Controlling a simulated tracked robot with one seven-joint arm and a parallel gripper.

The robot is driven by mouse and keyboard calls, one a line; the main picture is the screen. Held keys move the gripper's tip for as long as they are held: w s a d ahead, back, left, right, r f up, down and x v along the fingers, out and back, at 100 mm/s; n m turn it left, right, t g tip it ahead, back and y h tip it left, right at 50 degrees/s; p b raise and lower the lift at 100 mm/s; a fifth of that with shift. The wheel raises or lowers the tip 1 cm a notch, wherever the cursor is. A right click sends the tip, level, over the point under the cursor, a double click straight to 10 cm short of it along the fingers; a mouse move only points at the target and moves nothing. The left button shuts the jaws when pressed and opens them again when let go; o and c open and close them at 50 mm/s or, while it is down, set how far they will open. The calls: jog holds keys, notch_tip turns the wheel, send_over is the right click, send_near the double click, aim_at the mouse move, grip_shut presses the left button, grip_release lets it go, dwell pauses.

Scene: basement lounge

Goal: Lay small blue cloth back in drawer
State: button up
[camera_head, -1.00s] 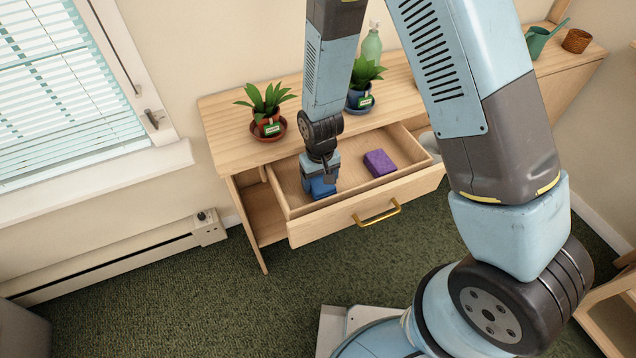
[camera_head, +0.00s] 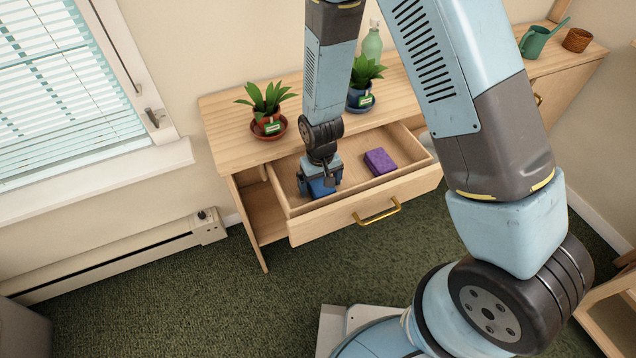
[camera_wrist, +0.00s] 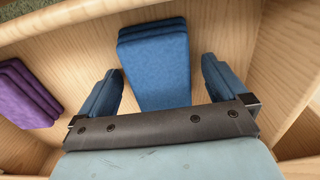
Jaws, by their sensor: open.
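The small blue cloth (camera_wrist: 155,62) is folded and lies on the floor of the open drawer (camera_head: 300,232). In the head view the cloth (camera_head: 322,188) is partly hidden by my gripper (camera_head: 320,185). My gripper is inside the drawer, pointing down over the cloth. In the wrist view my gripper (camera_wrist: 160,88) is open, with one finger on each side of the cloth's near end and gaps between. I cannot tell whether the fingers touch the drawer floor.
A folded purple cloth (camera_head: 380,161) lies in the drawer to the right of the blue one. Two potted plants (camera_head: 267,108) and a green bottle (camera_head: 372,42) stand on the dresser top (camera_head: 225,110). A watering can (camera_head: 536,40) and brown pot (camera_head: 577,40) stand farther right.

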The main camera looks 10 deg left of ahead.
aim_at(321, 182)
notch_tip(321, 182, up, 12)
dwell(0.6)
jog(key=w+d+r+m+t+y, duration=0.1)
jog(key=d+r, duration=0.7)
jog(key=r, duration=0.2)
jog(key=w+d+r+m+t, duration=0.1)
jog(key=d+r+m, duration=0.1)
jog(key=d+r, duration=0.7)
jog(key=s+d+r+m+t+h, duration=0.1)
jog(key=s+d+r+m+t, duration=0.2)
jog(key=s+d+r, duration=1)
jog(key=shift+r+t, duration=0.3)
jog(key=shift+r, duration=0.6)
